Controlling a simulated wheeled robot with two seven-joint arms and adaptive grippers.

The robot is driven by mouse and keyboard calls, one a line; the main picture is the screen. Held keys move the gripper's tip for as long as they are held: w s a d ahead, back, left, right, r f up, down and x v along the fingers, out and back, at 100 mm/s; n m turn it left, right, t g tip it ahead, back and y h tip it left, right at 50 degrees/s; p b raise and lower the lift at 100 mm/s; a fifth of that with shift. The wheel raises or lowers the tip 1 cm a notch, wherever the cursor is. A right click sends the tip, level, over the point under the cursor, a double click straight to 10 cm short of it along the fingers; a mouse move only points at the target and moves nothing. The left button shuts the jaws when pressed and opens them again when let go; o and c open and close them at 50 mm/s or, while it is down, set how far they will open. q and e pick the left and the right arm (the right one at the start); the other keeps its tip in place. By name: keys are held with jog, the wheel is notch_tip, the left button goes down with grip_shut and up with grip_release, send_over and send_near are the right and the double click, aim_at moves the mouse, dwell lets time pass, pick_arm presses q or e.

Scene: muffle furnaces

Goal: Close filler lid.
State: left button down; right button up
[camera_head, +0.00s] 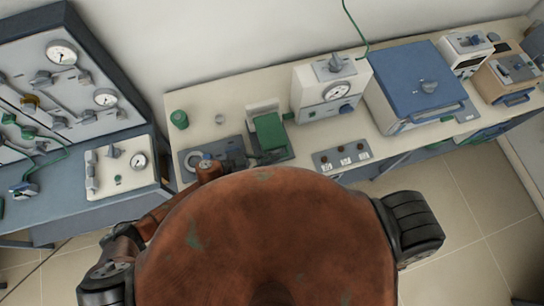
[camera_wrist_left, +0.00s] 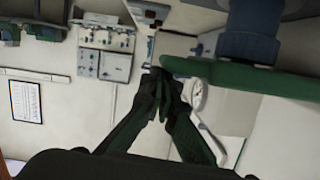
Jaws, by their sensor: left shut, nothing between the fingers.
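A green block-shaped part (camera_head: 269,132), which looks like the filler lid, sits on a grey unit (camera_head: 284,154) on the bench in the head view. I cannot tell for sure whether it is open or closed. My left gripper (camera_head: 262,158) is small and dark in front of that green part, partly blended with the grey unit. In the left wrist view its fingers (camera_wrist_left: 161,84) are together and empty. A long green piece (camera_wrist_left: 290,86) with a dark blue cylinder (camera_wrist_left: 250,45) is close on the right there; contact with the fingertips is unclear. My right gripper is not in view.
A white gauge unit (camera_head: 313,88) stands right of the green part, with a blue-topped furnace (camera_head: 400,75) beyond it. A green cup (camera_head: 179,119) stands at the left. A switch strip (camera_head: 340,157) lies near the front edge. A gauge panel (camera_head: 30,85) is at far left.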

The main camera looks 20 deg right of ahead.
pick_arm(q)
jog(key=shift+a+f, duration=0.15)
jog(key=shift+f, duration=0.15)
jog(key=shift+s+r+p, duration=0.1)
jog(key=shift+r+p, duration=0.3)
jog(key=shift+p, duration=0.1)
jog(key=s+a+r+p, duration=0.1)
jog(key=a+r, duration=0.5)
jog(key=a, duration=0.3)
jog(key=shift+a+p, duration=0.25)
jog(key=shift+p, duration=0.1)
jog(key=shift+s, duration=0.1)
